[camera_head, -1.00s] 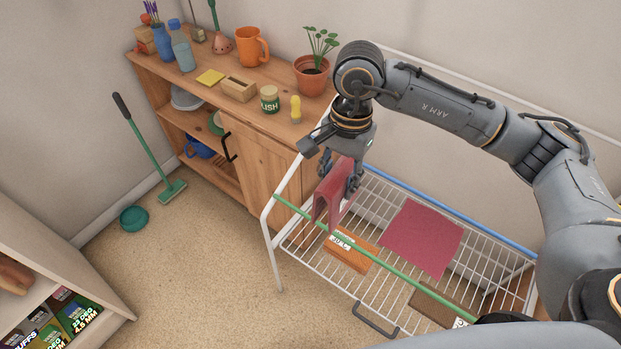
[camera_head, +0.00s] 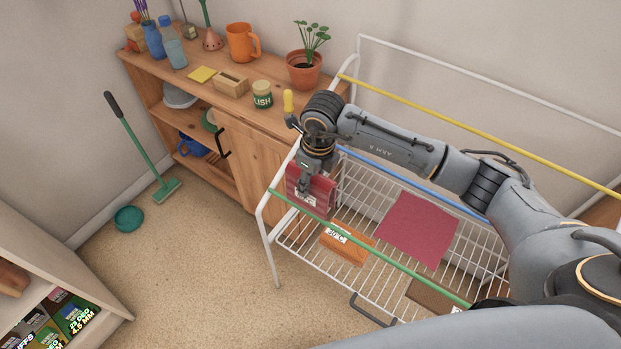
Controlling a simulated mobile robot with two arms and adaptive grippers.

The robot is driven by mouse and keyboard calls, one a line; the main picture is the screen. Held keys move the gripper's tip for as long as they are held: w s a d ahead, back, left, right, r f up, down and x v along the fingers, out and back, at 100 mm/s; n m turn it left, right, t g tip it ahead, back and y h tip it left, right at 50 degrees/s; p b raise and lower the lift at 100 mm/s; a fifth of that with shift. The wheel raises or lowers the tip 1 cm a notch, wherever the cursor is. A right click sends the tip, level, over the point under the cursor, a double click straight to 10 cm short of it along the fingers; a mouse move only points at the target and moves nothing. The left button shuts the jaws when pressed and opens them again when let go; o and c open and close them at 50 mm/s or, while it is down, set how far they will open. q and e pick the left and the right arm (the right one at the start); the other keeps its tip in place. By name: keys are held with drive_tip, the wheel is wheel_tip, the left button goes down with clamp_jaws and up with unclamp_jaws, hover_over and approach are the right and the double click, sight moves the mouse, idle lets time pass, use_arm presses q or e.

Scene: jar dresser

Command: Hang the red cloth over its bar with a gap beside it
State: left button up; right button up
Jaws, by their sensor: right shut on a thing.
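My right gripper (camera_head: 306,192) is shut on a folded red cloth (camera_head: 322,188) at the left end of the drying rack. A pale label shows on the cloth's near face, partly behind the gripper. The cloth hangs close behind the green bar (camera_head: 392,265), near that bar's left end. I cannot tell whether it touches a bar. The blue bar (camera_head: 405,185) runs behind it and the yellow bar (camera_head: 470,132) is higher at the back. Neither shows a cloth hung over it. My left gripper is not in view.
A wooden dresser (camera_head: 255,165) with a potted plant (camera_head: 305,65) and jar (camera_head: 262,95) stands close behind left.

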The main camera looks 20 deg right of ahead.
sight(310, 215)
wheel_tip(310, 215, down, 16)
drive_tip(key=b, duration=1.2)
drive_tip(key=shift+r, duration=0.1)
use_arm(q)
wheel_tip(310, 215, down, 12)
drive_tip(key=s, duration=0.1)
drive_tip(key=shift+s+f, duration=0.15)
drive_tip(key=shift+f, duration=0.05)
use_arm(e)
drive_tip(key=o, duration=1)
drive_tip(key=shift+c, duration=0.2)
